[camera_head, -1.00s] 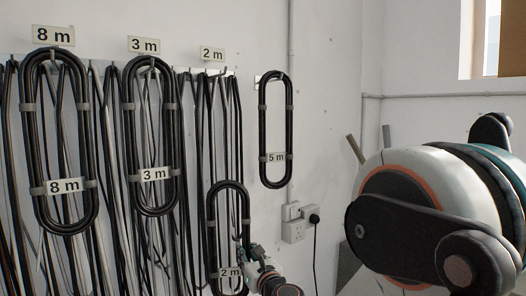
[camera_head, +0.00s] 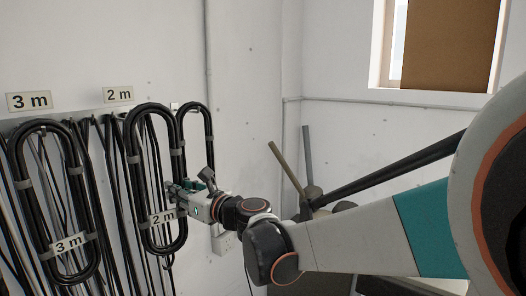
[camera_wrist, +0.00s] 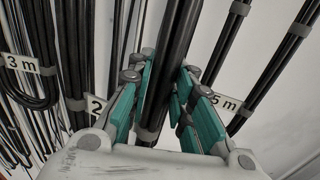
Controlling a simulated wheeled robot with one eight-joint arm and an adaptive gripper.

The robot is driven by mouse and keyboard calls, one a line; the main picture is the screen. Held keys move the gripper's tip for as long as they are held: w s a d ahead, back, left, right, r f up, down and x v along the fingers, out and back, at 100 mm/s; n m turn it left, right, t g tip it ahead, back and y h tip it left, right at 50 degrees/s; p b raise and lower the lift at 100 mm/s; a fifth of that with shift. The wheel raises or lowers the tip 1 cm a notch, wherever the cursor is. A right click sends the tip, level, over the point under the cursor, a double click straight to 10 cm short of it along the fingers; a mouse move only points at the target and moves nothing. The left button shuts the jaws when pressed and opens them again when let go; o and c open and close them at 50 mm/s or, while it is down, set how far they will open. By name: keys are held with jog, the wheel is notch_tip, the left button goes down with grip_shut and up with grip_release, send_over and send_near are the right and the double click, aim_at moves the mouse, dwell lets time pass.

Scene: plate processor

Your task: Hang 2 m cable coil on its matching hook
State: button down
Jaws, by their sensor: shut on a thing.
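The 2 m cable coil (camera_head: 139,185) is a long black oval loop with grey clips and a "2 m" tag (camera_head: 163,217). It hangs upright from my gripper (camera_head: 182,197), which is shut on its right strand near the tag. In the wrist view, teal fingers (camera_wrist: 163,100) close around the black strands (camera_wrist: 172,45); the tag there is partly hidden. The coil's top is just below and right of the "2 m" sign (camera_head: 118,94) on the wall. The hook under that sign is hidden or too small to make out, and I cannot tell whether the coil touches it.
The 3 m coil (camera_head: 22,185) hangs left under its "3 m" sign (camera_head: 29,101). The 5 m coil (camera_head: 208,125) hangs close behind on the right, partly covered; its tag (camera_wrist: 227,104) shows in the wrist view. Loose cables hang behind. The wall further right is bare.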

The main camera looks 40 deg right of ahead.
jog(key=shift+f+b+x, duration=0.3)
jog(key=shift+b+x, duration=0.25)
jog(key=shift+x, duration=1.1)
jog(key=shift+f+b+x, duration=0.25)
jog(key=shift+b+x, duration=0.35)
jog(key=shift+x, duration=1.05)
jog(key=shift+f+b+x, duration=0.3)
jog(key=shift+b+x, duration=0.25)
jog(key=shift+x, duration=1.1)
jog(key=c, duration=1.3)
grip_release()
jog(key=shift+c, duration=0.2)
